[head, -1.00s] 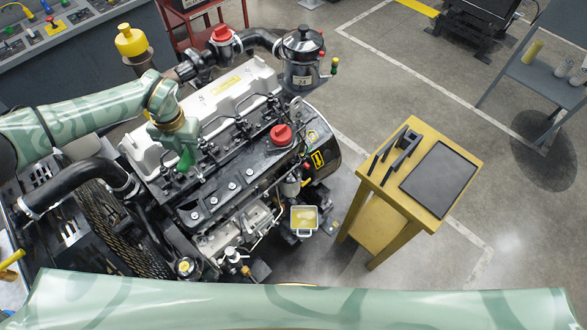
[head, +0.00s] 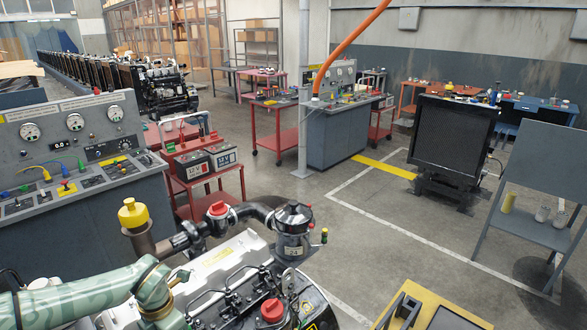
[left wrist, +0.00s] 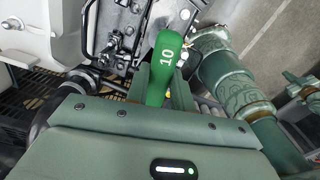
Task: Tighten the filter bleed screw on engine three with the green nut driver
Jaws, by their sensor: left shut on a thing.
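In the left wrist view my left gripper (left wrist: 162,78) is shut on the green nut driver (left wrist: 168,55), whose handle is marked 10. The driver's shaft and tip are hidden. Engine parts lie beyond it. In the head view my left arm reaches in from the left over the near engine (head: 238,262), and its gripper is below the picture edge. I cannot read a number three on this engine. A black canister (head: 293,228) with a silver-rimmed lid stands at its far end. I cannot make out the bleed screw. My right gripper is not in view.
A grey test console (head: 75,140) stands behind left, with a red cart (head: 204,180) beside it. A yellow table (head: 440,300) is cut off at lower right. A radiator on a stand (head: 452,140) is farther back. Floor between engine and radiator is clear.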

